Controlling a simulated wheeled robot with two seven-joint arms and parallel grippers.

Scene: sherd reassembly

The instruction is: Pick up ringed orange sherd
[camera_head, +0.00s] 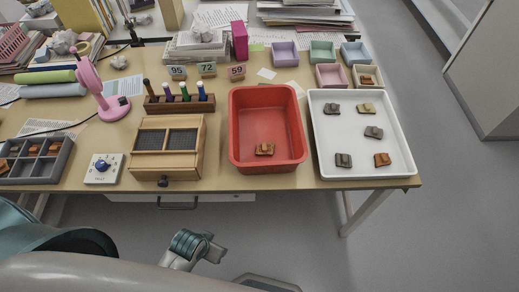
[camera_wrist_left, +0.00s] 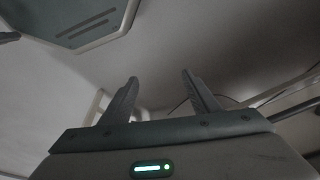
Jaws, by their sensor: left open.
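An orange-brown sherd (camera_head: 264,149) lies in the red bin (camera_head: 237,128). Another orange sherd (camera_head: 382,159) lies at the front right of the white tray (camera_head: 350,168), with several grey and tan sherds around it. A further orange-brown sherd (camera_head: 367,79) sits in the cream box (camera_head: 356,86). Ring marks are too small to make out on any of them. My left gripper (camera_wrist_left: 160,77) is open in the left wrist view, with nothing between its fingers and no sherd in sight. My right gripper is not in view.
A grey compartment box (camera_head: 62,165) with brown pieces stands at the left. A wooden box with dark mesh panels (camera_head: 135,155), a pen rack (camera_head: 180,105) and a pink lamp (camera_head: 90,75) stand left of the bin. Small pastel boxes (camera_head: 285,54) stand behind the tray.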

